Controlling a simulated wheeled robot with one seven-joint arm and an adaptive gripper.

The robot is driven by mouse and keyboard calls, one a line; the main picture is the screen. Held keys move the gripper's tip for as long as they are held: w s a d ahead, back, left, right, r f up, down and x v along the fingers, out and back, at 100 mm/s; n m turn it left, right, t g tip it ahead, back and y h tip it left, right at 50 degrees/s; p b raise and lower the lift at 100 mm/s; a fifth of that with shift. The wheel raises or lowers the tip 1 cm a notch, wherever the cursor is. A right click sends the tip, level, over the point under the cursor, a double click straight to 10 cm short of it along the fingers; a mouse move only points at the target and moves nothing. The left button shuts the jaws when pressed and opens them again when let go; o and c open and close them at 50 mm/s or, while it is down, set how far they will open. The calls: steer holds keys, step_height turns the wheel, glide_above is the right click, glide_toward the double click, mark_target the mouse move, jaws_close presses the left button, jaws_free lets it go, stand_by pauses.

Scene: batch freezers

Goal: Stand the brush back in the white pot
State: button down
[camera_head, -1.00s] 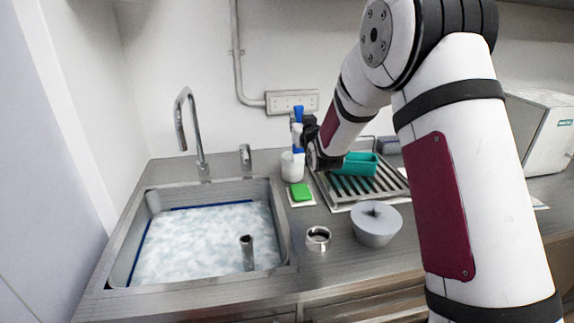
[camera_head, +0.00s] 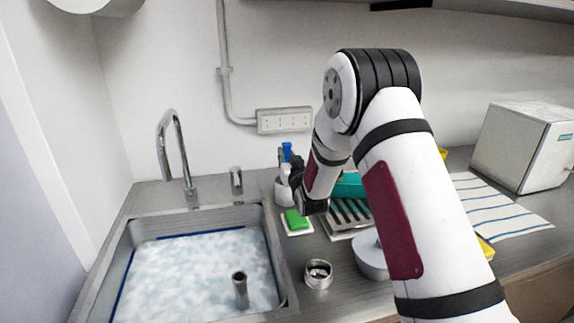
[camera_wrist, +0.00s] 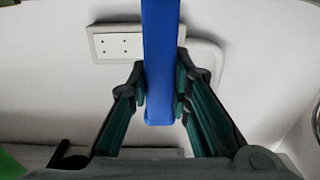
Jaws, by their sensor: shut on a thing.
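The white pot (camera_head: 282,191) stands on the counter behind the sink's right corner, partly hidden by my wrist. The brush (camera_head: 287,151) is held upright by my gripper (camera_head: 294,172) directly at the pot in the head view. Its blue handle top shows above the gripper. Its lower part runs down to the pot's mouth, and I cannot tell how far inside it is. In the wrist view, the blue handle (camera_wrist: 161,50) stands between the fingers of my gripper (camera_wrist: 163,85), which are shut on it. The pot is not discernible there.
A green sponge (camera_head: 297,219) on a white mat lies in front of the pot. A drying rack (camera_head: 345,232) with a teal container (camera_head: 350,186) is to the right. The water-filled sink (camera_head: 200,270) is left.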

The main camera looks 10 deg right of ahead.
steer(key=shift+f, duration=1.2)
steer(key=shift+f, duration=0.15)
steer(key=c, duration=1.5)
jaws_free()
steer(key=shift+o, duration=0.2)
